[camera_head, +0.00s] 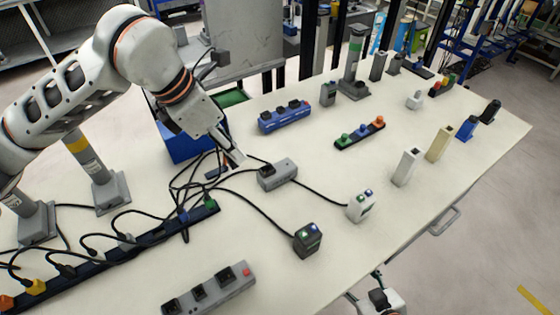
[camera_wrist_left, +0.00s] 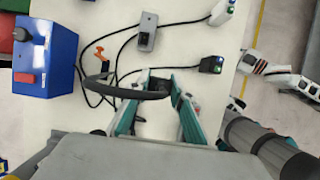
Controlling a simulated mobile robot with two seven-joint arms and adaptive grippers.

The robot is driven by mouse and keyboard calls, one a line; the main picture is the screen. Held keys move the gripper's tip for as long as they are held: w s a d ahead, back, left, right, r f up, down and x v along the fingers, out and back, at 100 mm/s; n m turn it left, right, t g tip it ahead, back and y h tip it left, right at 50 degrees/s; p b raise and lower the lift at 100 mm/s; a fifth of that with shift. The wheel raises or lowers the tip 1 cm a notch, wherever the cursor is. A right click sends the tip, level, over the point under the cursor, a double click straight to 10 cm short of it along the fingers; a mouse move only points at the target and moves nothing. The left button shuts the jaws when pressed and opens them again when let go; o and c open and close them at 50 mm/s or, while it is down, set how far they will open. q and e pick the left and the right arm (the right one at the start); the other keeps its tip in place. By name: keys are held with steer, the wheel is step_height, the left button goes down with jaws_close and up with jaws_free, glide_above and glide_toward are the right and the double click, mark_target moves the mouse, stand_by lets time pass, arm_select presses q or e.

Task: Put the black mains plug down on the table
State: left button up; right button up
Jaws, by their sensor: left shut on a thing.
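The black mains plug (camera_wrist_left: 158,85) is between the fingertips of my left gripper (camera_wrist_left: 160,98) in the wrist view. Its thick dark cable loops away to the left. In the head view my left gripper (camera_head: 234,158) points down over the table (camera_head: 330,205), beside a grey socket box (camera_head: 284,173). There I cannot make out the plug clearly among the fingers and cables. I cannot tell how far it is above the table top. Part of my right gripper (camera_head: 378,300) shows at the bottom edge of the head view, and its fingers are unclear.
A blue box (camera_head: 182,148) stands behind my left gripper. Loose black cables and a long dark power strip (camera_head: 150,240) lie to the left and front. A white block (camera_head: 361,205) and a black block (camera_head: 307,240) stand to the right. Bare table lies around (camera_head: 260,235).

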arm_select(q)
step_height(320, 180, down, 20)
steer(key=shift+s+r+p, duration=0.15)
steer(key=shift+r+p, duration=0.1)
steer(key=shift+p, duration=0.25)
steer(key=shift+f, duration=0.1)
steer(key=o, duration=1.1)
steer(key=shift+a+r, duration=0.1)
steer(key=shift+r, duration=0.25)
steer(key=b+v, duration=0.1)
steer(key=v, duration=1)
steer(key=shift+r, duration=0.25)
